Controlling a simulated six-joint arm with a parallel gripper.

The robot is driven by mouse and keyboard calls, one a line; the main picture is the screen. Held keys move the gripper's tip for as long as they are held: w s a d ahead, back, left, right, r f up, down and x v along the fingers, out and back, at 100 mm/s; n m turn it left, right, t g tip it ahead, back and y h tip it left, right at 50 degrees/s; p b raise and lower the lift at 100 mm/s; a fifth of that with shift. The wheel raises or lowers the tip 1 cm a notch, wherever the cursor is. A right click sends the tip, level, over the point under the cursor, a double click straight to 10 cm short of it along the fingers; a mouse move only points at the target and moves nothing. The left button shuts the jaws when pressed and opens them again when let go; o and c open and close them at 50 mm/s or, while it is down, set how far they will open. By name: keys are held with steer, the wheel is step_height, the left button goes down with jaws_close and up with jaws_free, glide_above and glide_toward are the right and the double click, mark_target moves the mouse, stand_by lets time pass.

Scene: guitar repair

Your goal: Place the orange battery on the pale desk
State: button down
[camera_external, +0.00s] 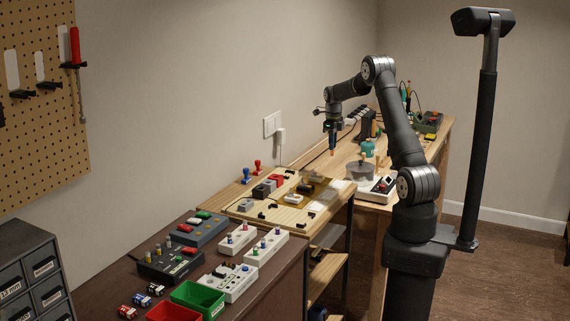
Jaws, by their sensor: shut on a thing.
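My gripper (332,146) points down and is shut on a small orange thing, which looks like the orange battery (332,153). Only its lower end shows below the fingers, and it is too small to make out in detail. The gripper hangs in the air near the back wall, above the front left part of the tan wooden bench. The pale desk (240,208), with a light yellowish top, stands nearer the camera, below and to the left of the gripper.
The pale desk carries red and grey blocks (268,186) and several small pieces. A dark desk (93,283) in front holds battery holders and red and green bins.

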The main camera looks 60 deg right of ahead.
steer(key=shift+w+a+f, duration=0.8)
steer(key=shift+w+f, duration=0.95)
steer(key=shift+f, duration=0.1)
steer(key=shift+w+a+f, duration=0.8)
steer(key=shift+w+f, duration=0.95)
steer(key=shift+f, duration=0.05)
steer(key=shift+w+a+f, duration=0.8)
steer(key=shift+w+f, duration=0.95)
steer(key=shift+f, duration=0.1)
steer(key=shift+f, duration=0.2)
steer(key=c, duration=1.5)
jaws_free()
steer(key=shift+o, duration=0.2)
steer(key=shift+r, duration=0.1)
step_height(320, 180, up, 12)
